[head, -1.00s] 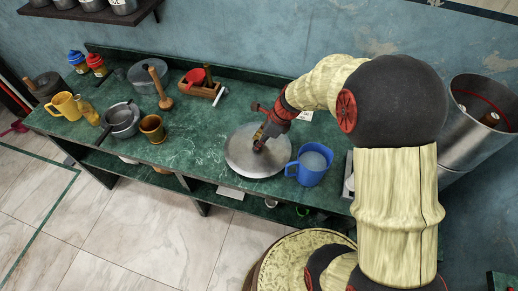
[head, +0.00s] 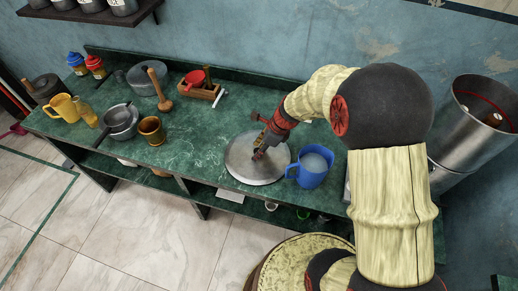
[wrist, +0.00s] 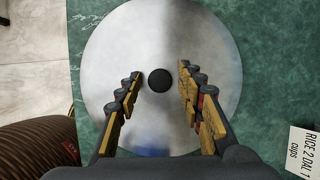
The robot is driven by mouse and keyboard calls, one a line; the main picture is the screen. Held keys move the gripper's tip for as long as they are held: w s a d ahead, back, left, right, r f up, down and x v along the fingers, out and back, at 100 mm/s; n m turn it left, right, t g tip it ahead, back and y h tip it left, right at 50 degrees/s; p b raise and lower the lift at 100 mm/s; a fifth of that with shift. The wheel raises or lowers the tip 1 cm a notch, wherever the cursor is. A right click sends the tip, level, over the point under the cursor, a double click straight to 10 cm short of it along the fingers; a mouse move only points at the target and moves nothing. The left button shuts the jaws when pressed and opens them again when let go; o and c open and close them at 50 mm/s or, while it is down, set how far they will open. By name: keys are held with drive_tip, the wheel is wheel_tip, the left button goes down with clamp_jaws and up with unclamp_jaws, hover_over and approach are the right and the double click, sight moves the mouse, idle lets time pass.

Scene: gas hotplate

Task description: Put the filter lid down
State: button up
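The filter lid (head: 240,168) is a round, flat metal disc. It appears to lie flat on the green counter, near the front edge and left of the blue mug. In the wrist view the lid (wrist: 112,55) fills the middle, with its black round knob (wrist: 160,80) at the centre. My gripper (wrist: 159,72) is over the lid, its two fingers on either side of the knob with a visible gap on each side. In the head view my gripper (head: 258,155) hides the knob.
The blue mug (head: 312,170) stands close to the lid's right. A brass cup (head: 151,130), metal pots (head: 121,122) and a wooden box (head: 200,91) stand to the left and behind on the counter (head: 195,145). A paper label (wrist: 303,150) lies to the right in the wrist view.

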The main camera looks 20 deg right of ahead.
drive_tip(key=p+v, duration=0.4)
drive_tip(key=v, duration=0.8)
drive_tip(key=s+a+r+n+t+h, duration=0.1)
drive_tip(key=s+a+r+n, duration=0.1)
drive_tip(key=s+r+n, duration=0.35)
drive_tip(key=s+a+r+n, duration=0.2)
drive_tip(key=r+n, duration=0.4)
drive_tip(key=r, duration=0.2)
drive_tip(key=s+r+n+t+h, duration=0.2)
drive_tip(key=s+r+n, duration=0.5)
drive_tip(key=s+n, duration=0.4)
drive_tip(key=n, duration=0.2)
drive_tip(key=shift+s+r+n+h, duration=0.2)
drive_tip(key=shift+s+n+h, duration=0.05)
drive_tip(key=shift+n+h, duration=0.1)
